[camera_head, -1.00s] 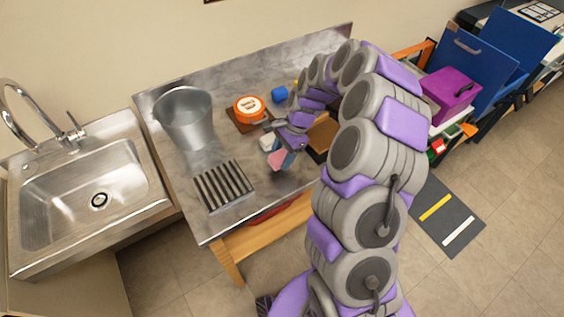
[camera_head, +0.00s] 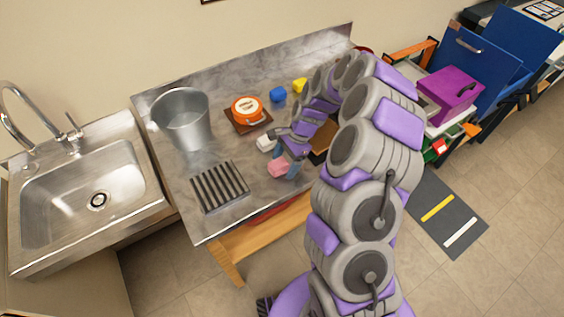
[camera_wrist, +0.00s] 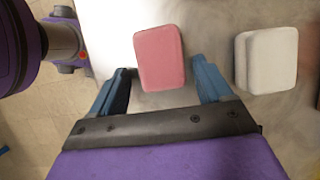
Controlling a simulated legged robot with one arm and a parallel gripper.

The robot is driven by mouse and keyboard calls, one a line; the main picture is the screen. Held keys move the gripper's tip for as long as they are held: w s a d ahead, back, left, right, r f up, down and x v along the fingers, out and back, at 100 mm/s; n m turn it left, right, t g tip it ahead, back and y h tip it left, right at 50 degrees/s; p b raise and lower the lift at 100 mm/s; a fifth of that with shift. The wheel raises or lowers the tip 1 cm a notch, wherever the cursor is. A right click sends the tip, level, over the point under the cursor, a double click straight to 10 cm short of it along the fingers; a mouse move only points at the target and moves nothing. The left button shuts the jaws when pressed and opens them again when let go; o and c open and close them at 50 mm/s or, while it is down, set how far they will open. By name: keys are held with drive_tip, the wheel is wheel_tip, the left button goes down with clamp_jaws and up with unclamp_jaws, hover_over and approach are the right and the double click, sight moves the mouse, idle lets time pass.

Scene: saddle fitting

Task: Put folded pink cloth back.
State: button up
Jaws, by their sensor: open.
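The folded pink cloth (camera_head: 278,168) is a small rounded block near the front edge of the grey worktop (camera_head: 225,150). In the wrist view the pink cloth (camera_wrist: 159,55) lies between the two blue fingers, with a gap on each side and its far end reaching past the tips. My gripper (camera_wrist: 161,66) is open around it. In the head view my gripper (camera_head: 286,160) is right at the cloth, and its fingers partly hide it. A folded white cloth (camera_wrist: 266,60) lies to the right in the wrist view; it also shows in the head view (camera_head: 265,143).
A striped dark rack (camera_head: 220,186) and a metal bucket (camera_head: 181,118) stand on the left of the worktop. An orange tin (camera_head: 247,109) sits on a brown board behind. Blue (camera_head: 278,94) and yellow (camera_head: 300,86) items lie at the back. A sink is far left.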

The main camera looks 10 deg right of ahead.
drive_tip(key=shift+d, duration=0.2)
drive_tip(key=shift+a, duration=0.45)
drive_tip(key=shift+f+b, duration=0.15)
drive_tip(key=shift+b, duration=0.45)
drive_tip(key=s+d+p+v, duration=0.1)
drive_tip(key=p+v, duration=0.4)
drive_tip(key=v, duration=1.3)
drive_tip(key=s+a+r+n+h, duration=0.1)
drive_tip(key=s+a+r+n, duration=0.35)
drive_tip(key=s, duration=0.25)
drive_tip(key=s+a+r+n+h, duration=0.1)
drive_tip(key=s+a+r+n, duration=0.4)
drive_tip(key=s, duration=0.3)
drive_tip(key=s+d+n+h, duration=0.1)
drive_tip(key=s+n, duration=0.4)
drive_tip(key=s, duration=1.5)
drive_tip(key=shift+s+d+h, duration=0.35)
drive_tip(key=shift+d+h, duration=0.05)
drive_tip(key=shift+h, duration=0.3)
